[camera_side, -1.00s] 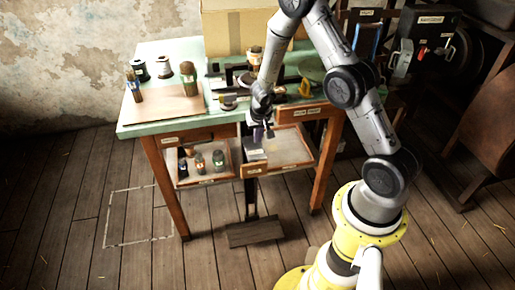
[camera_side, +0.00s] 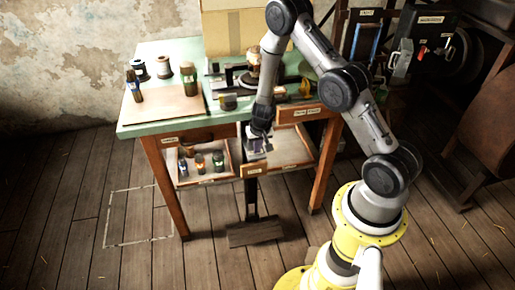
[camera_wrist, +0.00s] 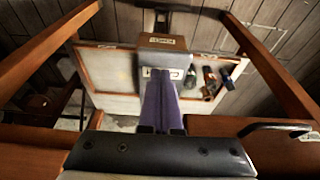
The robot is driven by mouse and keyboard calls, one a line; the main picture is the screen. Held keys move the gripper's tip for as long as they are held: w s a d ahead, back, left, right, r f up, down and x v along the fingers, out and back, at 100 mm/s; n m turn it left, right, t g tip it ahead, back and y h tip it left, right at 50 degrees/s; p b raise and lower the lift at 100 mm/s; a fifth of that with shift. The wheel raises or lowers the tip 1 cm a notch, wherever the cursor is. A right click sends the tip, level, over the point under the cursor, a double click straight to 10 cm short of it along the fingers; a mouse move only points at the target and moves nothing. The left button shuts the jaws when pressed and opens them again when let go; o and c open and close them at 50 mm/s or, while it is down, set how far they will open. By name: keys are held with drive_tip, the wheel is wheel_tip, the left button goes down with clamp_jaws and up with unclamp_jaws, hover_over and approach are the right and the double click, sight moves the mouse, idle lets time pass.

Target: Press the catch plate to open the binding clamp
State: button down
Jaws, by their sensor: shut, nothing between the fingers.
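My gripper (camera_side: 257,150) is below the front edge of the bench, in front of the open lower drawers. In the wrist view its purple fingers (camera_wrist: 161,78) are shut together and empty. In the side view my gripper largely hides this block. The labels are too small to read, so I cannot tell whether the block carries the catch plate. The binding clamp cannot be clearly made out.
The green bench top (camera_side: 150,105) holds spools, brush jars and a press. A left drawer holds several small bottles (camera_side: 200,163); a pale tray (camera_side: 290,150) is beside it. A dark pedal (camera_side: 255,232) lies below on the floor. Wooden legs (camera_wrist: 265,65) flank my gripper.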

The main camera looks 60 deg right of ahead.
sight(258, 155)
drive_tip(key=shift+f, duration=0.1)
idle(0.3)
drive_tip(key=shift+f, duration=1.6)
drive_tip(key=v, duration=0.5)
drive_tip(key=w+v, duration=0.1)
drive_tip(key=v, duration=0.1)
drive_tip(key=shift+s+d+r, duration=0.1)
drive_tip(key=shift+d+r, duration=0.2)
drive_tip(key=shift+r, duration=0.15)
drive_tip(key=v, duration=0.6)
drive_tip(key=shift+r, duration=0.3)
drive_tip(key=shift+s, duration=0.1)
drive_tip(key=shift+a, duration=0.1)
